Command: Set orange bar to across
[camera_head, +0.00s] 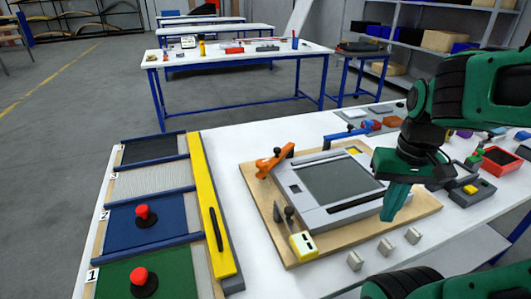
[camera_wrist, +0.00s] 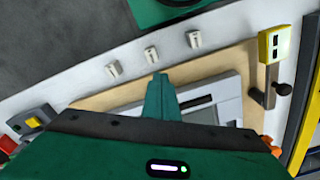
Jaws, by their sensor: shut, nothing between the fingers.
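The orange bar (camera_head: 275,162) is at the back left corner of the grey framed fixture (camera_head: 312,213) in the head view. It lies slanted, its right end farther back, with a dark knob near its middle. I cannot tell whether it reaches over the frame. In the wrist view only a small orange piece (camera_wrist: 273,146) shows at the right, mostly hidden behind my gripper body. My gripper (camera_head: 391,215) is shut and empty, pointing down over the fixture's right side, well apart from the orange bar. Its closed fingers also show in the wrist view (camera_wrist: 158,80).
A blue bar (camera_head: 345,137) is at the fixture's back edge. A yellow block with a dark-knobbed lever (camera_head: 302,244) stands at the front left corner. Several small metal blocks (camera_head: 385,247) lie in front. A yellow rail (camera_head: 208,205) and panels with red buttons (camera_head: 144,280) are left.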

